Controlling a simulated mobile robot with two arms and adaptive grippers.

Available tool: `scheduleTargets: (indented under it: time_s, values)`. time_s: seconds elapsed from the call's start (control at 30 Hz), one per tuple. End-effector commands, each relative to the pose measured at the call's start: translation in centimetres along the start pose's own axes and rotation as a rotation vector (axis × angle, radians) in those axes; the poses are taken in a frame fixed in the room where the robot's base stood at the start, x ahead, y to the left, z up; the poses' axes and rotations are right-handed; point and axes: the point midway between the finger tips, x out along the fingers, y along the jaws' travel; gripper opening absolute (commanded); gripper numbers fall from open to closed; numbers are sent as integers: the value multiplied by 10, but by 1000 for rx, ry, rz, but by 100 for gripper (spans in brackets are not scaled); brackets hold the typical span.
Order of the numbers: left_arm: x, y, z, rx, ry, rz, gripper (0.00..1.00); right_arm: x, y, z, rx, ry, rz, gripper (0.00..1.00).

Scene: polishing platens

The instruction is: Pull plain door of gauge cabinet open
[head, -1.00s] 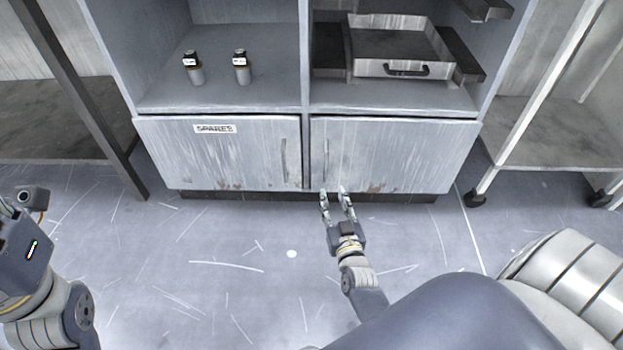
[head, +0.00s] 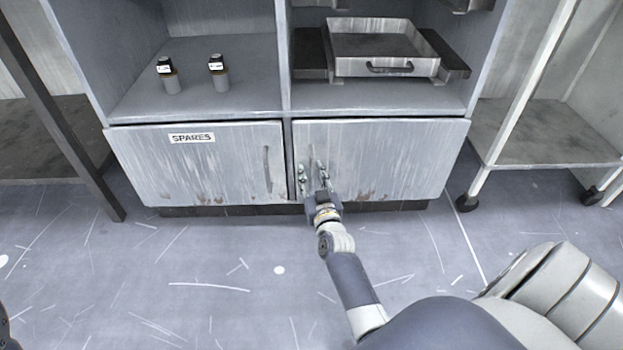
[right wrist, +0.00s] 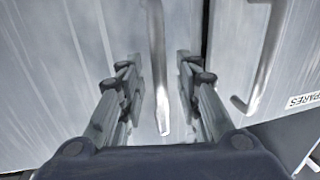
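The gauge cabinet has two lower doors. The plain door (head: 400,160) is the right one in the head view and is closed. Its vertical bar handle shows in the right wrist view (right wrist: 157,75). My right gripper (head: 314,171) is at this handle. In the right wrist view its fingers (right wrist: 161,85) are spread, one on each side of the handle, with gaps on both sides. The handle's lower end lies between the fingertips. In the head view the gripper partly hides the handle. My left gripper is out of view.
The door labelled SPARES (head: 200,165) is closed beside it, with its own handle (head: 267,169). Two small canisters (head: 170,80) (head: 219,77) and a metal tray (head: 383,68) stand on the shelves above. A wheeled rack (head: 545,150) stands at right. The floor before the doors is clear.

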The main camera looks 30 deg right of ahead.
Motion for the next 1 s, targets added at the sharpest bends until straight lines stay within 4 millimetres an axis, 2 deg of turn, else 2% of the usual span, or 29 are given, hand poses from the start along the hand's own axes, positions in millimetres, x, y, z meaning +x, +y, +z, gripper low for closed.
scheduleTargets:
  time_s: [0.27,0.3,0.4,0.43,0.77,0.87,1.0]
  values:
    - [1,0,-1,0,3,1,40,2,0,0,0,0,0,31]
    - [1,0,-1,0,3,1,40,2,0,0,0,0,0,27]
    - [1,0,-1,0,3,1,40,2,0,0,0,0,0,4]
    - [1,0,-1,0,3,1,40,2,0,0,0,0,0,0]
    - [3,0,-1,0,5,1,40,-2,0,0,-3,-1,-9,0]
    - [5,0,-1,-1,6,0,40,-10,0,-1,-4,-2,-26,0]
    - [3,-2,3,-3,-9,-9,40,-29,0,-1,-8,-3,-72,0]
